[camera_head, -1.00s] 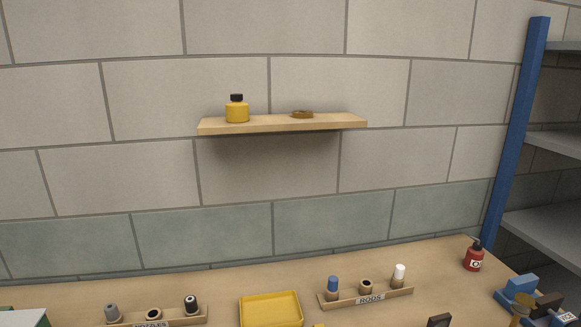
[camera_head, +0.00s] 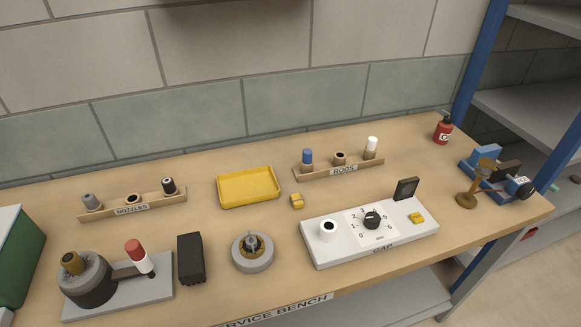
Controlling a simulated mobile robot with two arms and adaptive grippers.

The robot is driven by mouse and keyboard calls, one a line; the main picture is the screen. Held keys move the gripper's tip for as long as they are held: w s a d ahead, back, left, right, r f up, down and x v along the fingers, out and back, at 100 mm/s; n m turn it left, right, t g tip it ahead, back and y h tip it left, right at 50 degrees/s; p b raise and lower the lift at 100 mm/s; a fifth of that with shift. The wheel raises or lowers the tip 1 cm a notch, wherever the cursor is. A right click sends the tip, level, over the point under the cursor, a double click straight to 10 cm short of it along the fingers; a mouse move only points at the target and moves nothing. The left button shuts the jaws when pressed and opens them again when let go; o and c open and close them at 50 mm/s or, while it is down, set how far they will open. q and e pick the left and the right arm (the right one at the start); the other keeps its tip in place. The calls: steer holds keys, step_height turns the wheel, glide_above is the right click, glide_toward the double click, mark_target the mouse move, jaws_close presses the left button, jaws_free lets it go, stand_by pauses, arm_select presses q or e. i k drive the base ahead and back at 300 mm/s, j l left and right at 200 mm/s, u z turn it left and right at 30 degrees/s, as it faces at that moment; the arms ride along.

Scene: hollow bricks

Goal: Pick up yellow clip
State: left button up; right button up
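A small yellow piece that looks like a clip (camera_head: 297,201) lies on the wooden bench, just right of the yellow tray (camera_head: 248,188) and in front of the RODS rack (camera_head: 340,168). It is apart from the tray. Another small yellow piece (camera_head: 417,217) sits on the right part of the white CAP panel (camera_head: 330,254); which of the two is the clip I cannot tell for sure. Neither of my grippers shows in the head view.
A NOZZLES rack (camera_head: 133,203), a grey round holder (camera_head: 253,252), a dark block (camera_head: 191,258) and a machine with a red-tipped post (camera_head: 137,258) stand on the bench. A blue vise (camera_head: 484,156) and red bottle (camera_head: 443,129) stand at right. Bare wood surrounds the clip-like piece.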

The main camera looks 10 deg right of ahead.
mark_target(297, 201)
steer(key=l+u, duration=0.4)
steer(key=l, duration=0.2)
steer(key=l+u, duration=0.35)
steer(key=l, duration=0.25)
